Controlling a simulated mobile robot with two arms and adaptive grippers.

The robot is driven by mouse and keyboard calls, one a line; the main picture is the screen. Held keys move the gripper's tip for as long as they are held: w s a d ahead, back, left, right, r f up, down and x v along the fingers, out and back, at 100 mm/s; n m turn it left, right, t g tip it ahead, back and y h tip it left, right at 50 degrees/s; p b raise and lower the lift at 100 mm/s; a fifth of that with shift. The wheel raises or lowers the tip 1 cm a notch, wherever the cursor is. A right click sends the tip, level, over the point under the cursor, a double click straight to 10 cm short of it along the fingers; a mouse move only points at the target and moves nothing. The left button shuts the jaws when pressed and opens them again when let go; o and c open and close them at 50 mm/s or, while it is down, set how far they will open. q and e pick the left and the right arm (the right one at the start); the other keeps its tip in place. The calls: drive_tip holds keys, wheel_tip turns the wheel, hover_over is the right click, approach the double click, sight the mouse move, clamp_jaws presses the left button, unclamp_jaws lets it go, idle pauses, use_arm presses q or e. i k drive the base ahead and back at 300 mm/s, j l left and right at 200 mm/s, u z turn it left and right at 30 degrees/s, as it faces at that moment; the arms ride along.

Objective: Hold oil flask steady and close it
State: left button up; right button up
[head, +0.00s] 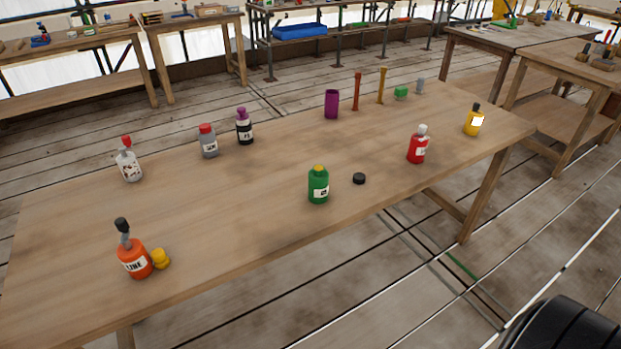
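Several labelled bottles stand on a long wooden table (230,225); I cannot tell which is the oil flask. A green bottle (318,190) with a yellow top stands upright near the front edge. A loose black cap (359,178) lies to its right, apart from it. An orange bottle (133,262), its label partly reading "LINE", stands at the front left with a grey neck and dark top. A yellow cap-like piece (160,258) sits close at its right; I cannot tell whether they touch. Neither gripper is in view.
Other bottles are white (129,167), grey (208,146), black-and-purple (244,131), red (417,150) and yellow (473,124). A purple cup (331,104), thin posts (357,92) and a green block (400,93) stand at the back. The table's middle is largely clear.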

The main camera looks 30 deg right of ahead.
sight(317, 177)
drive_tip(key=z, duration=1.3)
drive_tip(key=i+j+z, duration=0.15)
drive_tip(key=i+z, duration=0.3)
drive_tip(key=i, duration=0.15)
